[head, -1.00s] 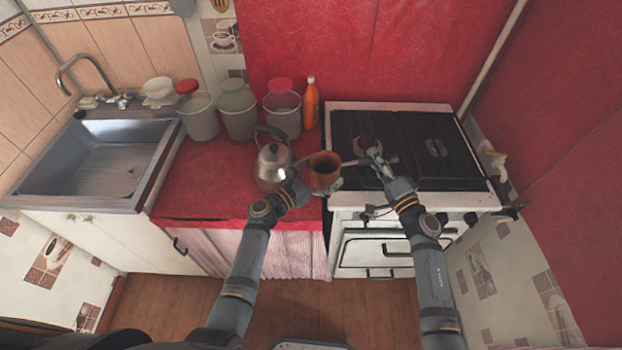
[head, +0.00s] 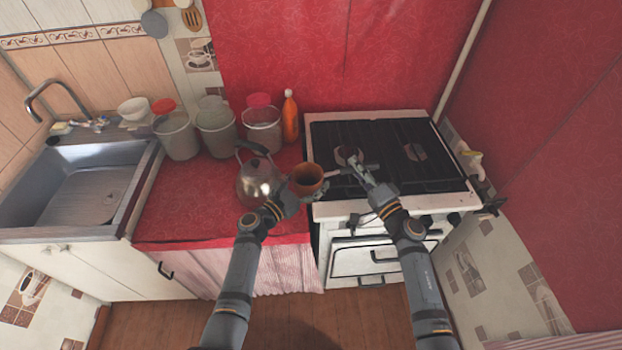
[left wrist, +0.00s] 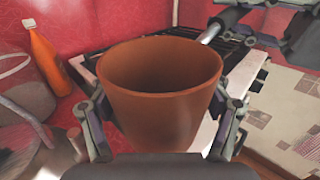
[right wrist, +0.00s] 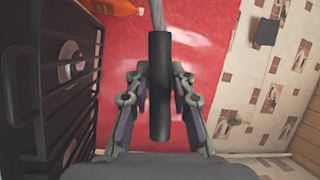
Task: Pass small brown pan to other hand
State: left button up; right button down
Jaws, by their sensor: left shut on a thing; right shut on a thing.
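The small brown pan (head: 307,181) is held in the air above the front edge of the counter, near the stove's left side. In the left wrist view its round brown body (left wrist: 160,95) fills the space between the fingers of my left gripper (left wrist: 160,130), which is shut on it from both sides. The pan's dark handle (right wrist: 159,88) points towards my right gripper (right wrist: 160,95), whose fingers are shut on it. In the head view my right gripper (head: 357,172) is right of the pan, over the stove's front. The pan appears upright, opening up.
A metal kettle (head: 261,184) stands just left of the pan. Several lidded containers (head: 216,133) and an orange bottle (head: 290,118) stand at the back of the counter. The stove (head: 378,150) is on the right, the sink (head: 80,195) on the left. The red counter (head: 185,200) has free room left of the kettle.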

jog(key=c, duration=1.1)
grip_release()
jog(key=v, duration=1.2)
jog(key=s+d+f+n+g+h, duration=0.1)
jog(key=s+d+f+g+h, duration=0.2)
jog(key=f, duration=0.7)
jog(key=s+d+f+h, duration=0.2)
jog(key=d+f+h, duration=0.15)
jog(key=f, duration=0.65)
jog(key=s+d+f+n+g+h, duration=0.1)
jog(key=s+d+f+g+h, duration=0.2)
jog(key=f, duration=0.7)
jog(key=s+d+f+n+g+h, duration=0.1)
jog(key=s+d+f+n+g, duration=0.25)
jog(key=s+f, duration=1)
jog(key=s+a+f+n+g, duration=0.1)
jog(key=s+f+g, duration=0.1)
jog(key=s, duration=0.4)
jog(key=s+a+f+n+g, duration=0.1)
jog(key=s+f+n+g, duration=0.1)
jog(key=s, duration=0.3)
jog(key=s+a+f+n+g, duration=0.1)
jog(key=s+f+g, duration=0.1)
jog(key=s, duration=0.4)
jog(key=shift+s+a+f+n, duration=0.2)
jog(key=shift+s+a+n, duration=0.05)
jog(key=shift+s, duration=0.1)
